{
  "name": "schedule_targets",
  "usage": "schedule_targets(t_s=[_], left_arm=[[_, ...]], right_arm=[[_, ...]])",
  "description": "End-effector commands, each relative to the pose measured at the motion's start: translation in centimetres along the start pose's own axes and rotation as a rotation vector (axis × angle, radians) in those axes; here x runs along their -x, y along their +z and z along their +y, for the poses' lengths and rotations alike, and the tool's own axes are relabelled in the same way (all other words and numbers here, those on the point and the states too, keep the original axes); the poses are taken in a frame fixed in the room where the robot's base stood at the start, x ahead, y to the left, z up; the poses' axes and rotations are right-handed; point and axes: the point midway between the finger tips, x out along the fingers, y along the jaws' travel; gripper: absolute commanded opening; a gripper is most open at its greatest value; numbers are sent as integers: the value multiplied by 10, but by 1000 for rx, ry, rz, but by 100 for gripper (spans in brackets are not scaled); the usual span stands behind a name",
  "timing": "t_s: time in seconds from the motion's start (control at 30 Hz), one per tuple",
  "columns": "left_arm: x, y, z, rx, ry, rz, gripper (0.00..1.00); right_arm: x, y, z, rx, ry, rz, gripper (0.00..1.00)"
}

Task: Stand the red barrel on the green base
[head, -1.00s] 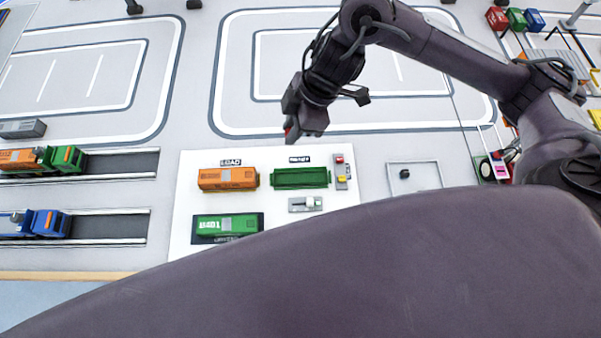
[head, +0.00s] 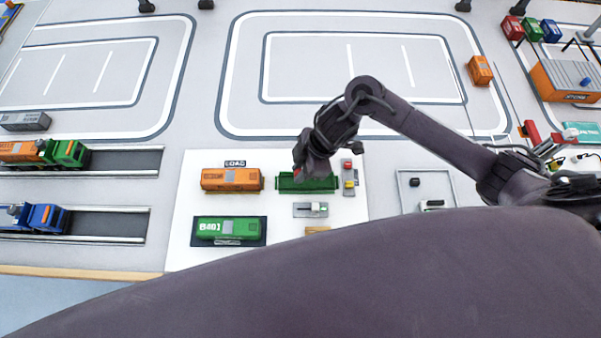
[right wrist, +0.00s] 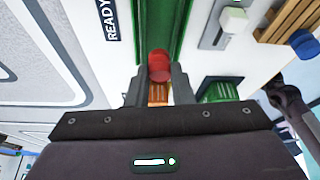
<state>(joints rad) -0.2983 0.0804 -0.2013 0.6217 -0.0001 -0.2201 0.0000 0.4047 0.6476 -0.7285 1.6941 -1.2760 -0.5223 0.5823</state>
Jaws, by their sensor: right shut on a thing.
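The red barrel (right wrist: 159,65) is between the fingertips of my right gripper (right wrist: 158,84), which is shut on it. In the head view, a small bit of the red barrel (head: 298,172) shows below the right gripper (head: 299,165). The green base (head: 322,185) is a long tray on the white board, and the gripper is at its left part. In the right wrist view, the green base (right wrist: 163,22) runs behind the barrel. I cannot tell whether the barrel touches it. My left gripper is not in view.
On the white board (head: 182,230), an orange container (head: 231,180) is left of the base and a green container (head: 226,229) below.

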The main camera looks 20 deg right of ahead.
Motion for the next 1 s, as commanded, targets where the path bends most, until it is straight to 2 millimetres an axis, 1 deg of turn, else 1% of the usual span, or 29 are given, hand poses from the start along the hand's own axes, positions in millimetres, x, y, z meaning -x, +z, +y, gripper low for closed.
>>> schedule_targets(t_s=[0.03, 0.17, 0.57, 0.6, 0.73, 0.77, 1.0], left_arm=[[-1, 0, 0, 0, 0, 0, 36], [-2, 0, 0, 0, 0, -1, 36], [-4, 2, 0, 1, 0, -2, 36], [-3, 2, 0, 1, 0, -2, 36], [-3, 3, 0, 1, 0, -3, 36], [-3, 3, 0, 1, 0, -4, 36], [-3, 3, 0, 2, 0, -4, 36]], right_arm=[[-10, 4, -2, -4, -5, 0, 0], [-23, 10, -1, -3, -2, 0, 0], [-28, 12, 0, 0, -1, 0, 0], [-28, 12, 0, 0, -1, 0, 23], [-28, 11, 0, 0, -1, 0, 40], [-28, 11, 0, 0, -1, 0, 42], [-27, 11, 0, 0, -1, 0, 42]])
